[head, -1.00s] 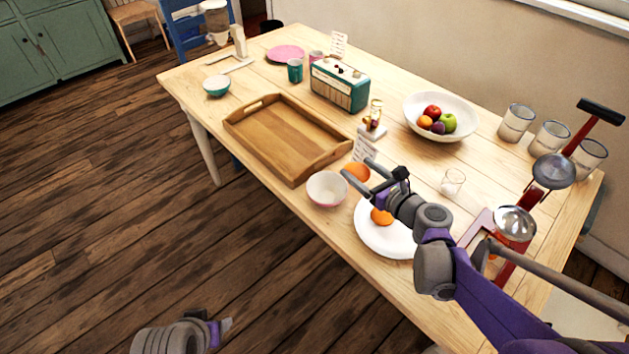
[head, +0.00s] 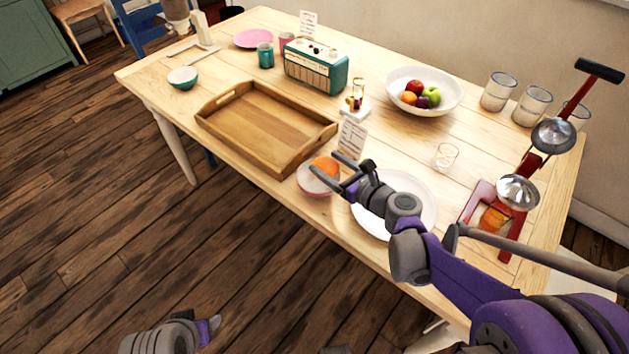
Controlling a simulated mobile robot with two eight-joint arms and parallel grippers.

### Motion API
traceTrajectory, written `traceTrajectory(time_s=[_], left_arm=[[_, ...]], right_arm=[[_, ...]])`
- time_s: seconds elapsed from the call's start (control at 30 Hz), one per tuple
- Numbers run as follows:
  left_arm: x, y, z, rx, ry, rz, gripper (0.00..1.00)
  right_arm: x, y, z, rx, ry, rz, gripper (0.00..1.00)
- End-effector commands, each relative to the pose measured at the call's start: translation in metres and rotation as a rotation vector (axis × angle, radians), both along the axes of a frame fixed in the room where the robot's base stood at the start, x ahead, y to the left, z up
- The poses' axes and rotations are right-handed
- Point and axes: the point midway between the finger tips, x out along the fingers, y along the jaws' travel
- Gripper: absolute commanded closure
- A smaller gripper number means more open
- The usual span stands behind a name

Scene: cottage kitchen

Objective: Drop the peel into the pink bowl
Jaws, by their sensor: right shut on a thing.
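The orange peel (head: 325,165) is between the fingers of my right gripper (head: 324,164), which is shut on it. The peel is over the pink bowl (head: 318,190), a small bowl, pink outside, at the table's front edge by the tray's corner. The peel covers part of the bowl's opening; I cannot tell whether it touches the bowl. My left gripper (head: 208,328) is low at the bottom left, over the floor, away from the table; its fingers do not show clearly.
A white plate (head: 423,190) lies right of the bowl, partly behind my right arm. A wooden tray (head: 262,125) is to the left. A card (head: 351,138) stands behind the bowl. A red juicer (head: 508,225) with orange in it and a small glass (head: 446,155) are at right.

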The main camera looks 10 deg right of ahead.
Motion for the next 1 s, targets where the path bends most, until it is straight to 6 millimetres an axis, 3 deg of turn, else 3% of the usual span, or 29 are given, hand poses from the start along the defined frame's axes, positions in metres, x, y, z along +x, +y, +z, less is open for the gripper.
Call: traceTrajectory(time_s=[0.03, 0.17, 0.47, 0.5, 0.6, 0.87, 1.0], left_arm=[[0.000, 0.000, -0.009, 0.000, 0.003, 0.000, 0.43], [0.001, 0.000, -0.018, 0.000, 0.006, 0.000, 0.43], [0.001, 0.000, -0.018, 0.000, 0.006, 0.000, 0.43], [0.001, 0.000, -0.018, 0.000, 0.006, 0.000, 0.43], [0.001, 0.000, -0.018, 0.000, 0.006, 0.000, 0.43], [0.001, 0.000, -0.018, 0.000, 0.006, 0.000, 0.43], [0.001, 0.000, -0.015, 0.000, 0.005, 0.000, 0.43]], right_arm=[[0.000, 0.000, -0.011, 0.000, 0.001, 0.000, 0.47], [0.000, 0.000, -0.021, 0.000, 0.001, 0.000, 0.47], [0.000, 0.000, -0.021, 0.000, 0.000, 0.000, 0.47], [0.000, 0.000, -0.021, 0.000, 0.000, 0.000, 0.20], [0.000, 0.000, -0.021, 0.000, 0.000, 0.000, 0.02], [-0.001, -0.001, -0.021, 0.000, 0.000, 0.000, 0.00], [-0.010, -0.007, -0.018, -0.001, -0.001, -0.003, 0.00]])
